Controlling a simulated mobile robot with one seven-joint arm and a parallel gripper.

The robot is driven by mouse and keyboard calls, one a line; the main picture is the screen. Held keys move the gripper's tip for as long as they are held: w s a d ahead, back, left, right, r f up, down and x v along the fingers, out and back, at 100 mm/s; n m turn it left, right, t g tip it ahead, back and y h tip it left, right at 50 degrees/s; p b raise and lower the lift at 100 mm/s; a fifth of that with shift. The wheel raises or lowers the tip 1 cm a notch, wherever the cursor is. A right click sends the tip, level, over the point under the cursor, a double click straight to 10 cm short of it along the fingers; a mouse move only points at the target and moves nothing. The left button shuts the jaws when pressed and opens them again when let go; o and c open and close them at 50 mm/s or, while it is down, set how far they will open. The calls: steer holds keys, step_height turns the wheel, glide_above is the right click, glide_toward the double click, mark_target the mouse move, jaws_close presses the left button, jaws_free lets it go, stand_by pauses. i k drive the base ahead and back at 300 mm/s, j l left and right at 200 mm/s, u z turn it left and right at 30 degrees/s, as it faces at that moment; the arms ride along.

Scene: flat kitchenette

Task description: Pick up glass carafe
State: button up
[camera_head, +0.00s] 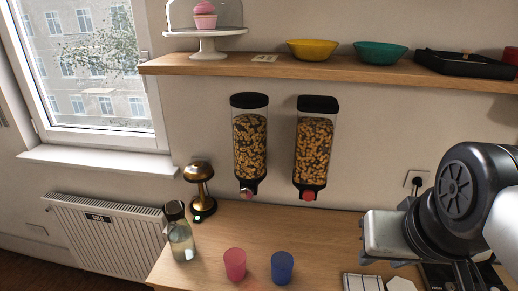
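The glass carafe (181,240) stands upright near the left end of the wooden counter. It is clear, with a dark top, and seems to hold some clear liquid. Nothing grips it. The fingers of my gripper cannot be seen; a black and white rounded body, which looks like part of my arm, fills the right edge of the view, well to the right of the carafe.
A brass lamp (200,190) stands close behind the carafe. A pink cup (235,265) and a blue cup (282,268) stand to its right. Two cereal dispensers (250,145) (315,148) hang on the wall below a wooden shelf (240,66). A radiator (105,235) is at left.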

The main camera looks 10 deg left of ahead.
mark_target(180, 237)
steer(key=k+j+z, duration=0.1)
steer(key=k+j, duration=0.15)
steer(key=k+j+z, duration=0.15)
steer(key=j, duration=0.3)
steer(key=k+j+z, duration=0.15)
steer(key=j, duration=0.2)
steer(key=k+j+z, duration=0.1)
steer(key=j, duration=0.25)
steer(key=k+j+z, duration=0.15)
steer(key=j, duration=0.2)
steer(key=j+z, duration=0.35)
steer(key=j, duration=0.75)
steer(key=i+j, duration=0.1)
steer(key=j, duration=0.25)
steer(key=j+z, duration=0.15)
steer(key=j, duration=0.2)
steer(key=i, duration=0.05)
